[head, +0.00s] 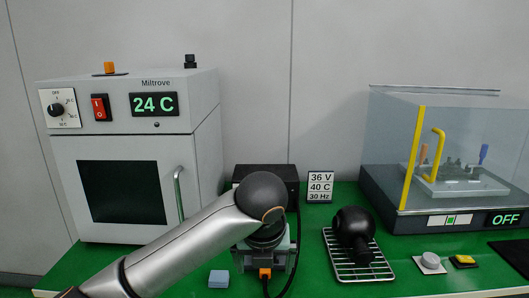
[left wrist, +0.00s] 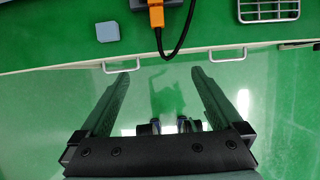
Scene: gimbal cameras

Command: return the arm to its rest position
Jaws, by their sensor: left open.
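My left arm (head: 175,245) comes in from the lower left in the head view. Its dark rounded joint (head: 262,194) stands in front of a black box at the middle of the bench. My left gripper's fingers are not clearly visible in the head view. In the left wrist view the left gripper (left wrist: 160,72) is open, with nothing between its two dark fingers. The fingers appear against the glossy green floor, beyond the bench's front edge. My right gripper is in neither view.
On the green bench, a blue-grey block (head: 218,279) and an orange connector (head: 265,273) with a black cable lie near the arm. A wire rack (head: 345,272) holds a black round object (head: 354,226). The oven (head: 140,155) stands left, the clear-sided enclosure (head: 440,150) right.

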